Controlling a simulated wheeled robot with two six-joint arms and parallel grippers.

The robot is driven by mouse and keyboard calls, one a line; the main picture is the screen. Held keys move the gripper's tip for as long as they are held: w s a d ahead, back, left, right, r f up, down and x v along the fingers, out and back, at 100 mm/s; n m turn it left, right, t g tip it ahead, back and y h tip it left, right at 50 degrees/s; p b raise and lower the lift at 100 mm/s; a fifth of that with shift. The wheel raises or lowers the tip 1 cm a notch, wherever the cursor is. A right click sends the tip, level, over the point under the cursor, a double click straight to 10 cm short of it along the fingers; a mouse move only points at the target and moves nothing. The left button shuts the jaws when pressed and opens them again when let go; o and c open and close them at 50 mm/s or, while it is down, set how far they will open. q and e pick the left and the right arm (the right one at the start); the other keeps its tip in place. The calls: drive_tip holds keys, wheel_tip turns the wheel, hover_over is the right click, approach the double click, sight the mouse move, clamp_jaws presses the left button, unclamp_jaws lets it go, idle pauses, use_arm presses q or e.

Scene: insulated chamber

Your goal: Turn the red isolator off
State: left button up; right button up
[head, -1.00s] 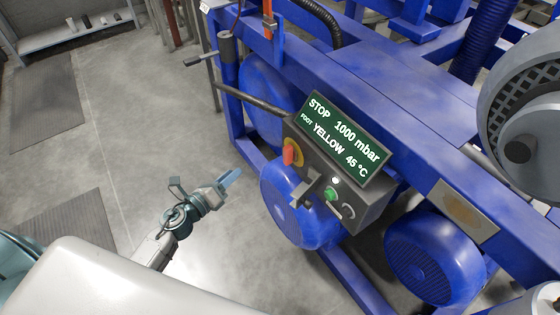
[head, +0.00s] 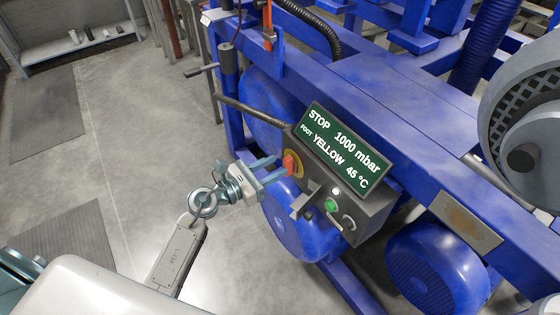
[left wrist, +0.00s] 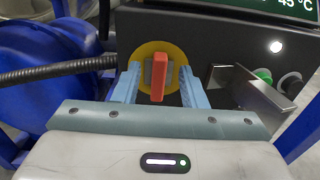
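The red isolator (head: 290,164) is a red handle on a yellow round plate, on the left part of a dark control box. In the left wrist view its red handle (left wrist: 159,76) stands upright on the yellow disc (left wrist: 147,58). My left gripper (head: 277,167) is open, its two blue fingers reaching toward the isolator. In the left wrist view the fingers (left wrist: 158,86) stand one on each side of the handle, with gaps between; I cannot tell how deep they reach. My right gripper is not in view.
A green display (head: 341,149) reads STOP, 1000 mbar, YELLOW, 45 °C. A metal bracket (left wrist: 250,92) sticks out right of the isolator, by a green button (head: 331,204). A black hose (left wrist: 57,70) lies left. Blue frame (head: 400,140) and motors surround the box.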

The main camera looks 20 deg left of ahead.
sight(289, 166)
use_arm(q)
drive_tip(key=shift+x, duration=1.3)
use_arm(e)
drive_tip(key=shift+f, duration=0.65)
use_arm(q)
clamp_jaws()
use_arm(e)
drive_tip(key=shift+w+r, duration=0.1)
